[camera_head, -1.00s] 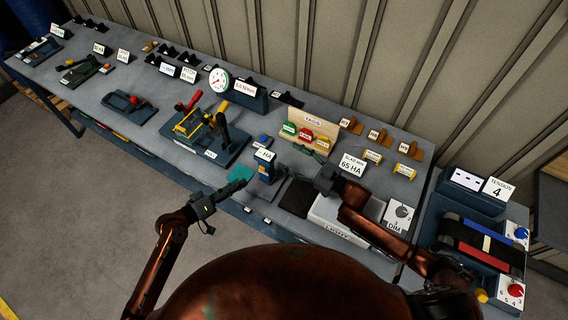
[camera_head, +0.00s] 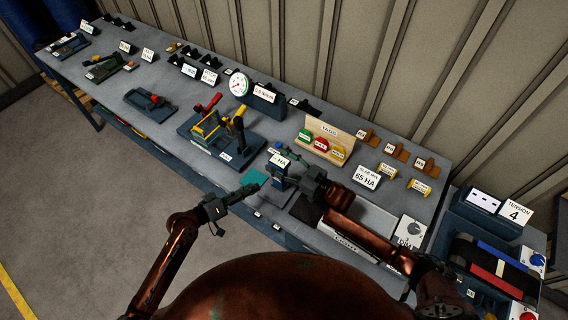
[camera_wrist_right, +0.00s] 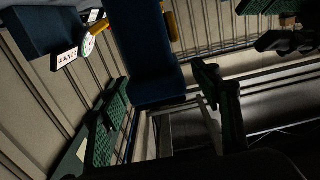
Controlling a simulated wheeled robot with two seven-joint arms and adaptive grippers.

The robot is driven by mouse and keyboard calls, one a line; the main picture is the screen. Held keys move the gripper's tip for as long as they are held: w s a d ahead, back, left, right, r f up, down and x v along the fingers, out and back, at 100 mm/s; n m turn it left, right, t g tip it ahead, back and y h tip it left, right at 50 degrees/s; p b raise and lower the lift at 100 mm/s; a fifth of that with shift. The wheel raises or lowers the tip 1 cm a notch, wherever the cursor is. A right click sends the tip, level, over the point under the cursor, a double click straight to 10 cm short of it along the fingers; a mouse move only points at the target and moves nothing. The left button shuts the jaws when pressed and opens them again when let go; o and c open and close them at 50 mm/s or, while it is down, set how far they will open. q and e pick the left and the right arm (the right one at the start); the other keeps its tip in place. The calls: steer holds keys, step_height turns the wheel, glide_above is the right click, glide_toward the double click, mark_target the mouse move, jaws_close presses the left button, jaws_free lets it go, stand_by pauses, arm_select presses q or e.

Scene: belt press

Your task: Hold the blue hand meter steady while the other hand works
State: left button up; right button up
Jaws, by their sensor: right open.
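The blue hand meter (camera_head: 280,182) stands upright on the bench in the head view, a white HA label at its top. My right gripper (camera_head: 290,166) is at the meter's upper right, partly covering it. In the right wrist view a dark blue upright block (camera_wrist_right: 148,60), apparently the meter, lies between the green-padded fingers of my right gripper (camera_wrist_right: 160,108), which are apart. Contact cannot be made out. My left gripper (camera_head: 254,188) is left of the meter, near the teal pad (camera_head: 254,176), and not touching the meter. Its jaw opening is too small to tell.
A clamp fixture with yellow and red handles (camera_head: 216,130) stands left of the meter. The tags board (camera_head: 335,132) and 65 HA card (camera_head: 367,176) are behind and right. A light box (camera_head: 345,243) lies under my right forearm. A tension unit (camera_head: 490,255) is at right.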

steer(key=c, duration=1.5)
